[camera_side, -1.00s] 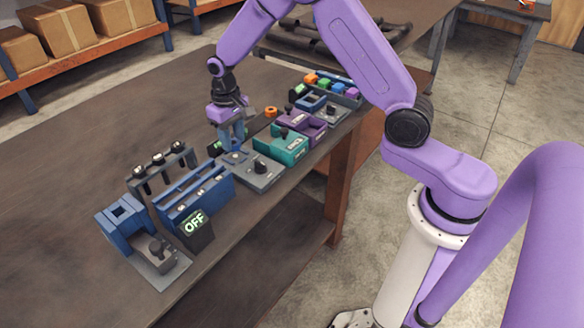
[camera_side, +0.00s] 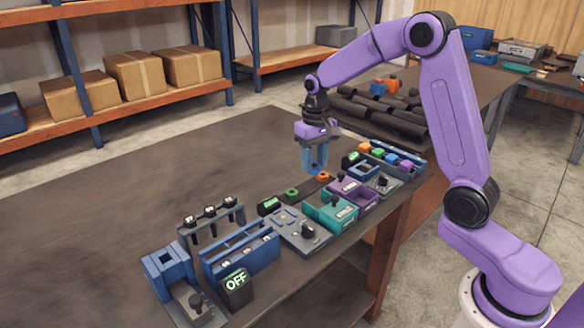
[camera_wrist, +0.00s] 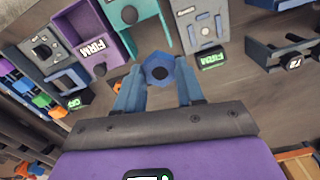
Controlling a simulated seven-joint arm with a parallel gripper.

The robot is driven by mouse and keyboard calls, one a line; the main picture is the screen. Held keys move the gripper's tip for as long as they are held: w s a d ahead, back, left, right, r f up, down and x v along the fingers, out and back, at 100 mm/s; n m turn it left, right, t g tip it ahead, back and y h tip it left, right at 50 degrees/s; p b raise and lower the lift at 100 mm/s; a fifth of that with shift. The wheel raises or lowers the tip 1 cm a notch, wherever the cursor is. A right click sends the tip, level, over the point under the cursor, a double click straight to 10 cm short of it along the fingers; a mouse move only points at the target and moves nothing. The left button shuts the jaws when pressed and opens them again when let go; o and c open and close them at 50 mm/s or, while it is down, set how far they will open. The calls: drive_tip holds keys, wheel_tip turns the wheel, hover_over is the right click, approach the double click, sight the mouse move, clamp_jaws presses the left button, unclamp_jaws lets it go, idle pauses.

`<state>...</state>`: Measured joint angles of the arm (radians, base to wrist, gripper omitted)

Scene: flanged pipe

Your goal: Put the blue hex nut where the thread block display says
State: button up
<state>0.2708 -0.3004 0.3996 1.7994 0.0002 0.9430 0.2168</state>
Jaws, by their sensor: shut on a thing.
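My gripper (camera_side: 314,168) is shut on the blue hex nut (camera_wrist: 159,69), which sits between the fingertips (camera_wrist: 159,82) in the wrist view, held above the table. In the side view the nut is hard to tell from the bluish fingers. The grey thread block (camera_side: 300,229) has a dark knob. The green-lit display (camera_side: 270,205) beside it reads FIRM in the wrist view (camera_wrist: 209,59). The purple tray (camera_side: 349,196) bears a plate that reads FIRM in the wrist view (camera_wrist: 92,47). The teal tray (camera_side: 331,213) stands between it and the block; its label is unreadable.
An orange nut (camera_side: 323,177) and a green nut (camera_side: 291,193) lie on the table near the gripper. A blue rack (camera_side: 240,252), another display reading OFF (camera_side: 236,283) and a blue block (camera_side: 168,270) stand nearer. The left of the table (camera_side: 120,220) is clear.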

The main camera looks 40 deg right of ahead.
drive_tip(key=s+d+m, duration=0.4)
drive_tip(key=s+d, duration=0.4)
drive_tip(key=d, duration=0.4)
drive_tip(key=f, duration=0.5)
drive_tip(key=shift+d+f, duration=0.1)
drive_tip(key=shift+d, duration=0.15)
drive_tip(key=shift+f, duration=0.1)
drive_tip(key=shift+f, duration=1.95)
drive_tip(key=shift+f, duration=1.3)
idle(0.4)
